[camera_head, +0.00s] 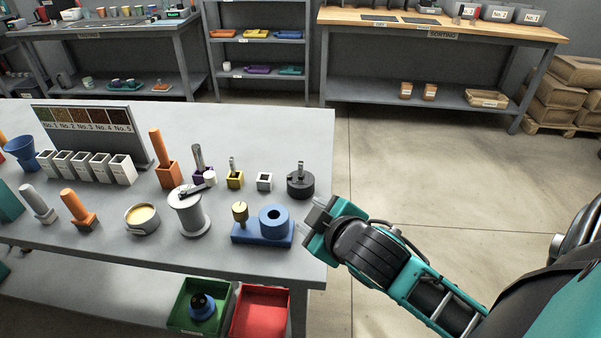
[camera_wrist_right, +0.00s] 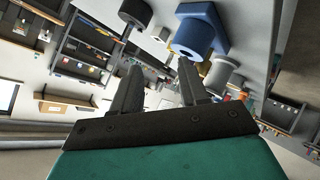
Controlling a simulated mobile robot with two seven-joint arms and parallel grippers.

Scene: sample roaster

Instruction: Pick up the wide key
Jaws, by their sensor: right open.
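Several upright key-like pieces stand on the grey table; I cannot tell for sure which is the wide key. One grey piece (camera_head: 198,157) stands in a purple block, a smaller one (camera_head: 232,163) stands in a yellow block, and one (camera_head: 300,170) rises from a round black base (camera_head: 300,187). The white square block (camera_head: 264,181) between them looks empty. My right gripper (camera_head: 314,222) is open and empty at the table's right edge, beside the blue holder (camera_head: 262,232). In the right wrist view its fingers (camera_wrist_right: 158,88) are apart with nothing between them. My left gripper is out of view.
A grey hand grinder (camera_head: 190,212), a round tin (camera_head: 142,217) and orange tampers (camera_head: 78,208) stand left of the blue holder. A sample board (camera_head: 93,128) with white cups is farther left. Green (camera_head: 200,306) and red bins (camera_head: 260,312) sit below. Floor to the right is clear.

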